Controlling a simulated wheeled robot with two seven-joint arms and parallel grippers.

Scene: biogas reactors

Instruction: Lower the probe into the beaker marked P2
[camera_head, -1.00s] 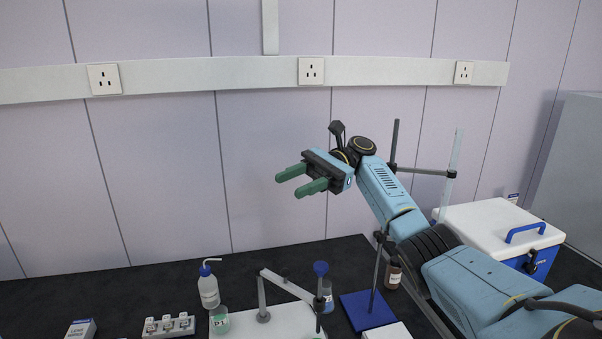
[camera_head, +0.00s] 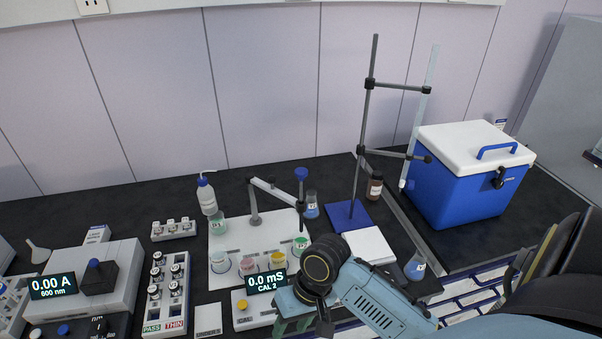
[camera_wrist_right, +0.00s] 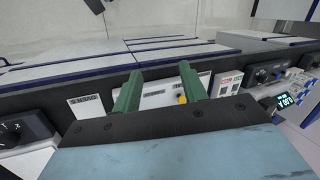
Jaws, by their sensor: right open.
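The probe (camera_head: 301,200) is a dark upright rod with a blue cap, held by a jointed grey arm (camera_head: 272,190) on a white plate (camera_head: 238,243). Its lower end shows just above the green beaker (camera_head: 300,246); I cannot tell whether it is inside. Other beakers hold yellow (camera_head: 278,261), pink (camera_head: 249,265) and pale (camera_head: 220,264) liquid; a pale green one (camera_head: 217,227) stands behind. I cannot read which is marked P2. My right gripper (camera_head: 294,325) is low at the front, partly hidden by its wrist; its green fingers are apart and empty in the wrist view (camera_wrist_right: 160,85). My left gripper is out of view.
The meter (camera_head: 262,303) reads 0.0 mS, CAL 2, beside my right wrist. A wash bottle (camera_head: 207,197) and a blue-liquid vessel (camera_head: 312,207) stand behind. Right are a retort stand (camera_head: 361,150), a brown bottle (camera_head: 375,187) and a blue cooler (camera_head: 455,190). Vial racks (camera_head: 165,292) stand left.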

